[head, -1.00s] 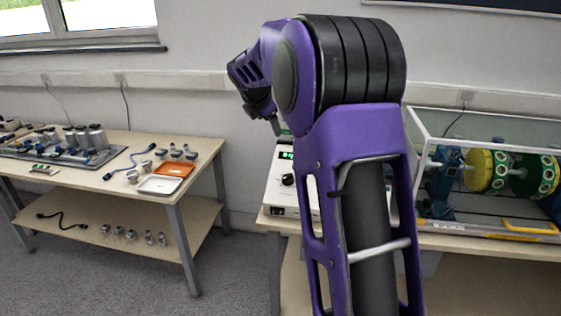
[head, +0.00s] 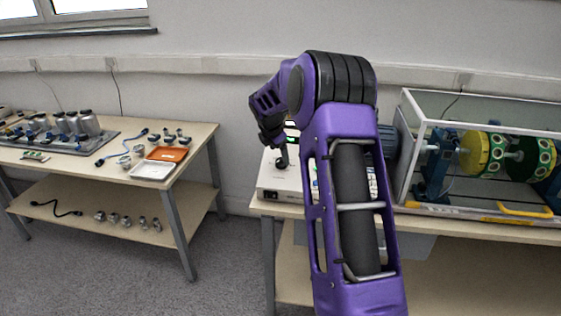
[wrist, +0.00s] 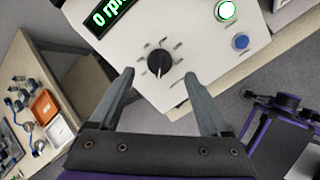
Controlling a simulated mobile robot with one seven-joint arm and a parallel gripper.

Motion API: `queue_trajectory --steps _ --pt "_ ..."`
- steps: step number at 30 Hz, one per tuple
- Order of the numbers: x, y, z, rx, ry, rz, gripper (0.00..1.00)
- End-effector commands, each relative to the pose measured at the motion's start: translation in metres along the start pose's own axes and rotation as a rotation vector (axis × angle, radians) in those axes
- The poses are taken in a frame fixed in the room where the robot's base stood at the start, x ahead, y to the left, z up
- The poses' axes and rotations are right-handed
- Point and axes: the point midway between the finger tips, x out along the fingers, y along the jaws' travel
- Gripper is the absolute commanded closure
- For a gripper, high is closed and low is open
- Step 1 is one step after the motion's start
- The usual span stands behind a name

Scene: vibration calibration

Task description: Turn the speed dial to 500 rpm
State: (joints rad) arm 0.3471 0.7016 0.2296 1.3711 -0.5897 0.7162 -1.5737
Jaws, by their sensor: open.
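The speed dial (wrist: 159,61) is a black knob with a white pointer line on the white control box, with marks around it. In the wrist view it lies ahead of and between the fingertips of my gripper (wrist: 158,76), which is open and empty. I cannot tell whether the fingers touch the panel. The display (wrist: 108,14) reads "0 rpm" in green, partly cut off. The white control box (head: 273,184) stands on the right bench in the head view. My arm hides much of it there, and the gripper's fingertips are too small to make out.
A green-lit button (wrist: 226,11) and a blue button (wrist: 240,41) sit right of the dial. Right of the box, a clear enclosure (head: 410,150) holds a rotor with yellow and green discs. The left table (head: 203,137) carries an orange tray (head: 167,154), a white tray (head: 152,171) and small parts.

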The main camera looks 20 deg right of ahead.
Motion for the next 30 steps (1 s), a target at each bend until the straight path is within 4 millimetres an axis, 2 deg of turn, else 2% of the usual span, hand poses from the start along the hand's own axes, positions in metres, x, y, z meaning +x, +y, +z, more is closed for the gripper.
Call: queue_trajectory --steps 1,3,9,20,30 --pt "0.012 -0.001 -0.001 0.000 0.001 -0.002 0.19" --pt "0.024 -0.001 -0.001 0.000 0.000 -0.002 0.19" --pt "0.044 0.000 0.000 0.000 0.000 0.000 0.19" --pt "0.049 0.000 0.000 0.000 -0.001 0.001 0.19" --pt "0.049 0.000 0.000 0.000 0.000 0.001 0.79"
